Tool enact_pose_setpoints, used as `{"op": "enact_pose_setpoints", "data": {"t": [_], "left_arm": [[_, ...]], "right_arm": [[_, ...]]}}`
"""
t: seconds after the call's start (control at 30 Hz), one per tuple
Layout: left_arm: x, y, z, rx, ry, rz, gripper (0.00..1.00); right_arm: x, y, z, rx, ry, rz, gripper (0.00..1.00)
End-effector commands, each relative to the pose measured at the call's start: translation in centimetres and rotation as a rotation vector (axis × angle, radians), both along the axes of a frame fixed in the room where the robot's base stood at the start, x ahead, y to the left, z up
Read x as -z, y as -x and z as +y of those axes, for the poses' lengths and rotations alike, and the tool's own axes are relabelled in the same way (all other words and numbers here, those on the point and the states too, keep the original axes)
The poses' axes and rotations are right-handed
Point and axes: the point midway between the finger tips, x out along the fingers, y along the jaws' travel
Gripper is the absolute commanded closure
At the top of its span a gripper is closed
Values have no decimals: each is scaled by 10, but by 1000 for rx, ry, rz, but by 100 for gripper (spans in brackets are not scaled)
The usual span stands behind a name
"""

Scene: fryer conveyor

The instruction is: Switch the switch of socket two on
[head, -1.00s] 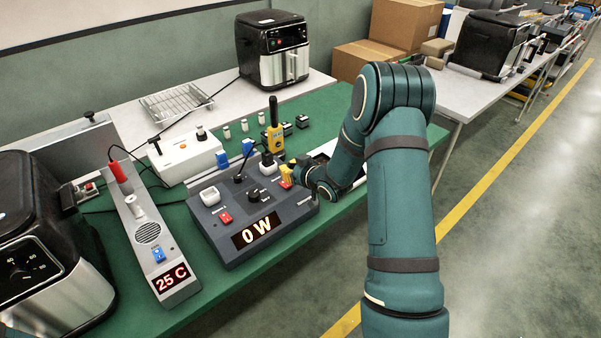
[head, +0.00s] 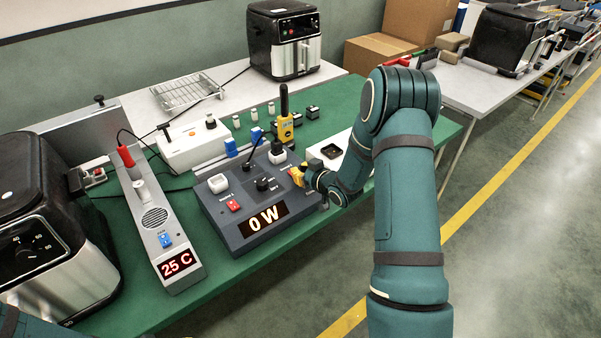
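The dark grey socket box (head: 228,228) stands on the green mat, its display reading 0 W. Its left socket (head: 218,184) is white and empty, with a red switch (head: 234,205) in front. Its far right socket (head: 278,156) has a black plug in it. My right gripper (head: 297,176) is at the box's right side, its yellow fingertips low over or against the panel near that socket. The switch of socket two is hidden behind it, and contact and finger opening are too small to tell. My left gripper is out of view.
A grey thermometer unit (head: 172,250) reading 25 C stands left of the box, beside a black fryer (head: 45,235). A white tray (head: 338,146) is near my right wrist.

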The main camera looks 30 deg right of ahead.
Motion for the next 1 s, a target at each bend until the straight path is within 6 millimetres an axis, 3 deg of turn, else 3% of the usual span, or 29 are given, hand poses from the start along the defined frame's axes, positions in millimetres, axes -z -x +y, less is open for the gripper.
{"op": "enact_pose_setpoints", "data": {"t": [0.07, 1.0], "left_arm": [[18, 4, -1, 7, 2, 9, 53], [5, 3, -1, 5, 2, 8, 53]], "right_arm": [[9, 1, -1, 1, -2, -22, 100], [-13, 1, 0, -1, -3, -24, 100]]}}
